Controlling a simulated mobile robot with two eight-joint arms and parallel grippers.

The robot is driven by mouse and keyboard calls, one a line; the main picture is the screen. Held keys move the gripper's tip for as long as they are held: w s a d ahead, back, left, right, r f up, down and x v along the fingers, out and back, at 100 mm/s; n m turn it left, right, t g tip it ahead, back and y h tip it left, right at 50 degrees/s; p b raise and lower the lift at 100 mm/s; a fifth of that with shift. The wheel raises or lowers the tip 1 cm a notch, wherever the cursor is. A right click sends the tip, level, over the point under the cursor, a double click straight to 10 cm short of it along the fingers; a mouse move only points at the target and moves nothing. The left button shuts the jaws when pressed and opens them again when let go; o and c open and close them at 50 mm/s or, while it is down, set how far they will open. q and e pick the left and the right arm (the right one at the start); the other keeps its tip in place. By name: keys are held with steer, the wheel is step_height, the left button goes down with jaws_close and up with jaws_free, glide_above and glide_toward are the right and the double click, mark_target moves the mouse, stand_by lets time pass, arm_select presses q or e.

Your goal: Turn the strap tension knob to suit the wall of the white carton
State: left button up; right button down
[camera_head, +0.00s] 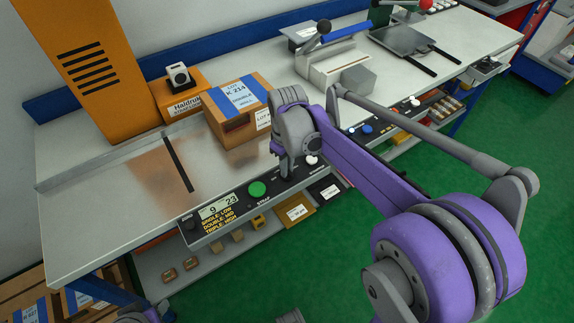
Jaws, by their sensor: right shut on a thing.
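My right gripper (285,172) points down at the front control panel (230,215), just right of the green button (257,189). It is shut on what looks like the strap tension knob, which the fingers hide, so its setting cannot be read. A display (220,207) reads about "9 23". The yellow legend (217,222) below reads single low, double mid, triple high. The carton (216,121) behind the gripper is brown, not white, with a blue label (239,95) reading K 214 and apparently double wall. Only grey and purple bits of my left arm show at the bottom edge.
A white knob (311,160) sits close right of my right gripper. An orange column (85,70) and an orange Haldruk unit (181,98) stand behind on the bench (95,190). A metal fixture (330,68) with a blue-handled lever stands further right. Shelves with small parts lie below.

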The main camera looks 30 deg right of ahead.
steer(key=m, duration=0.4)
steer(key=shift+m, duration=0.3)
steer(key=m, duration=0.3)
steer(key=shift+m, duration=0.4)
steer(key=m, duration=0.4)
steer(key=shift+p, duration=0.35)
steer(key=shift+m, duration=1.7)
steer(key=c, duration=0.9)
jaws_free()
steer(key=shift+r, duration=0.15)
